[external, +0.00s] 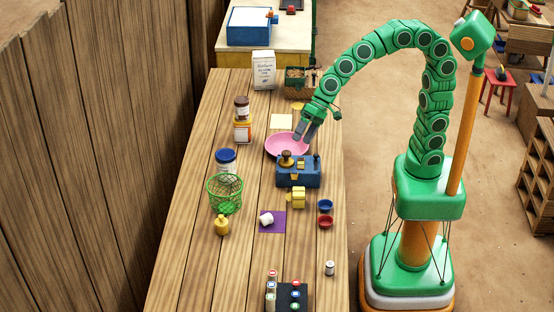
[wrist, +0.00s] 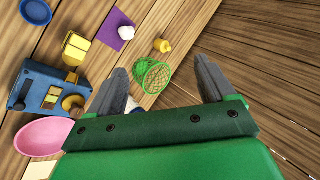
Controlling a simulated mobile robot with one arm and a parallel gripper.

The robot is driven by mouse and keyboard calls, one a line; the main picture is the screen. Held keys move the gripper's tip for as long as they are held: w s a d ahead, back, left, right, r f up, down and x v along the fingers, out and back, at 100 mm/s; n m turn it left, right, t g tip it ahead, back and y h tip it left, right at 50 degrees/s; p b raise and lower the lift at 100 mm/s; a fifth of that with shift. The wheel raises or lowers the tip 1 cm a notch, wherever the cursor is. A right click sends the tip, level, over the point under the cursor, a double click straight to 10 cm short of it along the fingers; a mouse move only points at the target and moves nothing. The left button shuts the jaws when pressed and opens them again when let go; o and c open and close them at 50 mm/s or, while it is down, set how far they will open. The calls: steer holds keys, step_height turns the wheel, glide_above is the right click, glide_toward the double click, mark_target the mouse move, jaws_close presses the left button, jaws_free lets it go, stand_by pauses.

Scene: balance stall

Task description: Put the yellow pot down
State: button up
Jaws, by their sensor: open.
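A small yellow pot with a narrower top (external: 222,225) stands upright on the wooden table, in front of the green wire basket. It also shows in the wrist view (wrist: 162,45), beyond the basket. Another yellow thing, blocky (external: 297,199), sits just in front of the blue device; I cannot tell for certain which of the two the task names. My gripper (external: 304,135) is above the pink bowl, near the blue device, away from both yellow things. In the wrist view its fingers (wrist: 162,72) are apart with nothing held between them.
The pink bowl (external: 281,149), blue device (external: 298,180), green wire basket (external: 225,203) and blue-lidded jar (external: 226,161) crowd the middle. A white object lies on a purple mat (external: 279,226). Blue (external: 325,205) and red cups (external: 325,222) stand right. The table's front left is clear.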

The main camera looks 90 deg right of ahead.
steer(key=s+d+f+n+g+h, duration=0.2)
steer(key=s+d, duration=0.5)
steer(key=s, duration=0.4)
steer(key=s+d+f+n+g+h, duration=0.2)
steer(key=s+d+f, duration=0.1)
steer(key=s+d, duration=0.5)
steer(key=s+d+f+n+g+h, duration=0.1)
steer(key=s+d, duration=0.6)
steer(key=s, duration=0.7)
step_height(320, 180, down, 2)
steer(key=shift+s+d+n+g+h, duration=0.3)
steer(key=shift+s+n+g+h, duration=0.1)
steer(key=shift+n+g, duration=0.6)
